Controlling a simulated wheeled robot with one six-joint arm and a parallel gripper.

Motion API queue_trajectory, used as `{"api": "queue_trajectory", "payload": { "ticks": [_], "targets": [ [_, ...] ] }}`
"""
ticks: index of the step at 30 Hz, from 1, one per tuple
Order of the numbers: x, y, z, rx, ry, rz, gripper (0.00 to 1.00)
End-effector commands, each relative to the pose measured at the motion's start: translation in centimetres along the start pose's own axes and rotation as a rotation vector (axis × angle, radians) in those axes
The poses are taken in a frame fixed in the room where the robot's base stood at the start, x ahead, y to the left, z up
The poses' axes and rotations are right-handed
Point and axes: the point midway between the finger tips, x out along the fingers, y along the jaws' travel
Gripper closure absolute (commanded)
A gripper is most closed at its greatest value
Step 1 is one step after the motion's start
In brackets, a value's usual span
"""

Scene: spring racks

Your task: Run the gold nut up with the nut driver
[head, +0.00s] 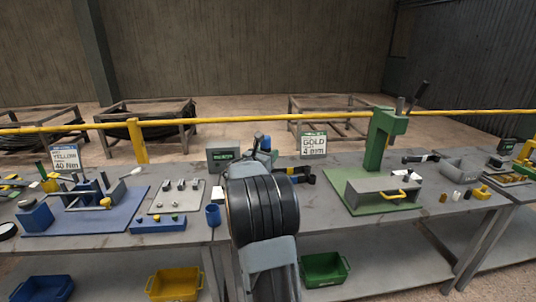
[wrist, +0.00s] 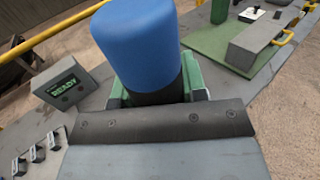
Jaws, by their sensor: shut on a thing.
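My gripper (wrist: 155,92) is shut on a tool with a thick blue handle (wrist: 138,40) and a black collar, which I take to be the nut driver. The green fingers sit on both sides of the black part. The blue end also shows in the head view (head: 265,143), just above my dark arm. The tool's far end is hidden. A sign reading GOLD 4 mm (head: 313,145) stands at the back of the bench, right of my gripper. I cannot make out the gold nut for certain in either view.
A grey box with a green READY display (wrist: 66,83) stands left of my gripper. A green press fixture (head: 383,140) stands on a green plate (head: 385,208) to the right. A blue fixture board (head: 85,218) lies left. A yellow rail (head: 215,124) runs behind the bench.

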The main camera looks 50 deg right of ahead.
Motion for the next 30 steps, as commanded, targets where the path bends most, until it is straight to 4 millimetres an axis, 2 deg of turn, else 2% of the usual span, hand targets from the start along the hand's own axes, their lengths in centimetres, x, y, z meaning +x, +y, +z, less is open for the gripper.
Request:
{"api": "queue_trajectory", "payload": {
  "ticks": [15, 30],
  "targets": [
    [-0.3, 0.1, 0.1, 0.004, -0.002, 0.003, 0.94],
    [-0.3, 0.1, -3.5, 0.003, -0.002, 0.003, 0.94]
  ]
}}
